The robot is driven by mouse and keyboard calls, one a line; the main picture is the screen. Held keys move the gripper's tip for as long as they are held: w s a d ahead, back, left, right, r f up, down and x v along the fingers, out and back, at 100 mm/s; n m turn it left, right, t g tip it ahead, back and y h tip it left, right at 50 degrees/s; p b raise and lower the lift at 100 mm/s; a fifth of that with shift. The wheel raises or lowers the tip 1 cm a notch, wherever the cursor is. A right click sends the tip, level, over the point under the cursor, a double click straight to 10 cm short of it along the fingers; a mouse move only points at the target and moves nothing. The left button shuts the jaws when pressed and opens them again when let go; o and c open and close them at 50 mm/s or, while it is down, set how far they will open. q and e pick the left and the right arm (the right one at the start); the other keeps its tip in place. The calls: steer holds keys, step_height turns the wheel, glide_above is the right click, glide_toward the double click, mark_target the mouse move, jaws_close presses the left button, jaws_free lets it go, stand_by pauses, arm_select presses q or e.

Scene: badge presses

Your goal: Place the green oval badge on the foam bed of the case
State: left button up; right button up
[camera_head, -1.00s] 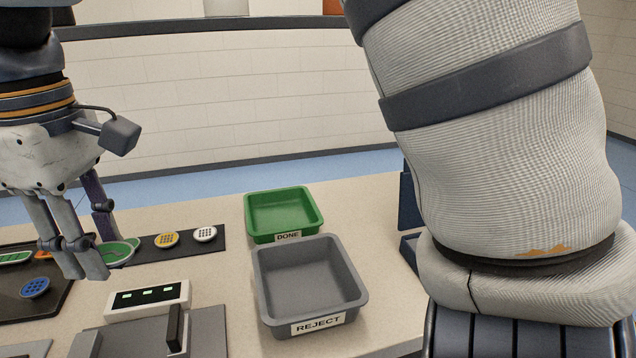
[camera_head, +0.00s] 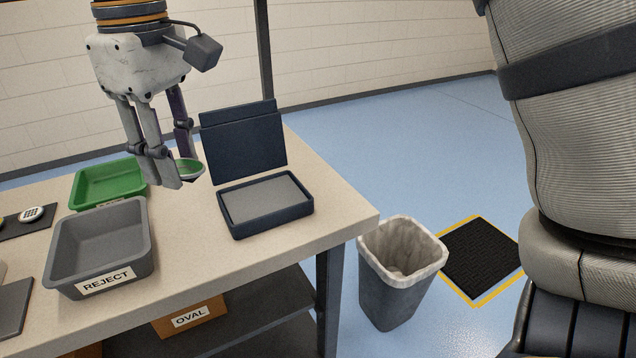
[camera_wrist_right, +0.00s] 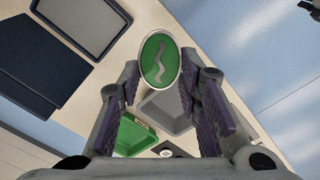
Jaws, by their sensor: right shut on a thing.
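The green oval badge (camera_head: 190,169) is held between the fingers of my right gripper (camera_head: 178,172), in the air above the table near the green tray and the case. In the right wrist view the badge (camera_wrist_right: 160,58) shows its green face with a grey wavy line and a pale rim. The right gripper (camera_wrist_right: 158,82) is shut on it there. The dark blue case (camera_head: 265,232) stands open to the right of the gripper, its lid (camera_head: 243,146) raised at the back. Its grey foam bed (camera_head: 265,199) is bare. My left gripper is not in view.
A green tray (camera_head: 83,199) and a grey REJECT tray (camera_head: 60,262) stand left of the case. The table (camera_head: 330,217) ends just right of the case. A lined waste bin (camera_head: 388,300) stands on the floor beyond. An orange OVAL box (camera_head: 168,328) sits below.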

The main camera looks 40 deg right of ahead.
steer(key=w+d+f, duration=0.3)
steer(key=d+f, duration=0.1)
steer(key=d, duration=0.3)
glide_above(259, 196)
steer(key=a, duration=0.1)
steer(key=f, duration=0.4)
steer(key=shift+s+a+f+b, duration=0.2)
steer(key=shift+s+f+b, duration=0.05)
steer(key=shift+f+b, duration=0.1)
steer(key=shift+w+d+f, duration=0.1)
steer(key=shift+d+f, duration=0.15)
steer(key=f, duration=0.1)
steer(key=d+f, duration=0.1)
steer(key=f, duration=0.1)
steer(key=shift+w+f, duration=0.1)
steer(key=shift+f, duration=0.15)
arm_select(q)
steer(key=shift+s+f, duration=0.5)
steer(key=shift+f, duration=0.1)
arm_select(e)
steer(key=shift+a+f, duration=0.1)
steer(key=shift+f, duration=0.1)
steer(key=shift+f, duration=0.1)
steer(key=o, duration=0.9)
steer(key=shift+c, duration=0.2)
